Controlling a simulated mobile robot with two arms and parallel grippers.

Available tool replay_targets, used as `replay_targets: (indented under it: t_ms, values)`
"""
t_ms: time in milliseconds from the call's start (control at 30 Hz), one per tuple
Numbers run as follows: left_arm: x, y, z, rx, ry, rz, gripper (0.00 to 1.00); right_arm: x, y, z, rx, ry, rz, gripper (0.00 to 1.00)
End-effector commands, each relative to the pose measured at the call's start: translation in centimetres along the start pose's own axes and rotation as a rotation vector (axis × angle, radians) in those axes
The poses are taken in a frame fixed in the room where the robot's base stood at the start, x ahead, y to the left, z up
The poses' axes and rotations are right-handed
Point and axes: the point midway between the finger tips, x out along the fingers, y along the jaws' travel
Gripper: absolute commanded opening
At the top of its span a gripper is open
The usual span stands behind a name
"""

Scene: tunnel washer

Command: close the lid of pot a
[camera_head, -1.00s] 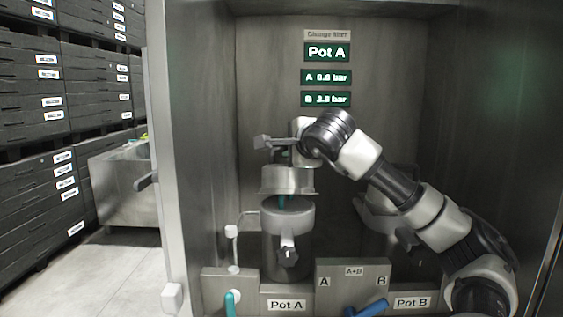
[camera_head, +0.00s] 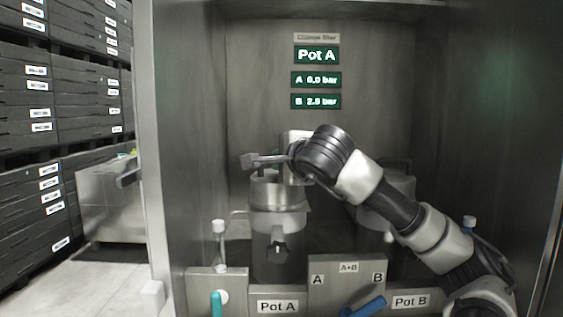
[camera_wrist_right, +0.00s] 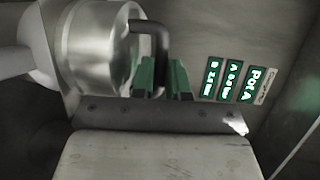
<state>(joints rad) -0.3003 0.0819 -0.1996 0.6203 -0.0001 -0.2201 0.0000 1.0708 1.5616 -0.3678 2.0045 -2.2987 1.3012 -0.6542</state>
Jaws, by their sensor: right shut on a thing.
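Pot A (camera_head: 266,262) is a grey metal cylinder inside the steel cabinet, behind the "Pot A" label (camera_head: 277,307). Its lid (camera_head: 273,194) is a short metal cylinder directly above the pot, with no clear gap between them in the head view. I cannot tell whether it is fully seated. My right gripper (camera_wrist_right: 161,75) has its green fingers shut on the dark lid handle (camera_wrist_right: 151,28) in the wrist view. In the head view the gripper is mostly hidden behind my wrist above the lid. My left gripper is not in view.
Pot B (camera_head: 398,188) stands at the right, partly behind my right arm. A front panel carries a teal lever (camera_head: 216,304) and a blue lever (camera_head: 368,306). A thin post with a white cap (camera_head: 218,227) stands left of pot A. Green signs (camera_head: 316,79) hang on the back wall.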

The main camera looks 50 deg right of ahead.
Motion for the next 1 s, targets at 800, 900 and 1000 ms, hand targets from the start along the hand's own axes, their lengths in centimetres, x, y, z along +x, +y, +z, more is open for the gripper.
replay_targets:
  t_ms: [800, 900, 1000]
  values:
    - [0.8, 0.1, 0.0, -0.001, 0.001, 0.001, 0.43, -2.4, 1.2, 0.3, -0.012, 0.000, 0.028, 0.25]
    - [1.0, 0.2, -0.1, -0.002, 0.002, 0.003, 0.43, -4.6, 1.0, 0.2, -0.009, 0.001, 0.023, 0.25]
    - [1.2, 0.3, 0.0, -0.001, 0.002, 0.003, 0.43, -6.7, 0.8, 0.2, -0.009, 0.001, 0.021, 0.25]
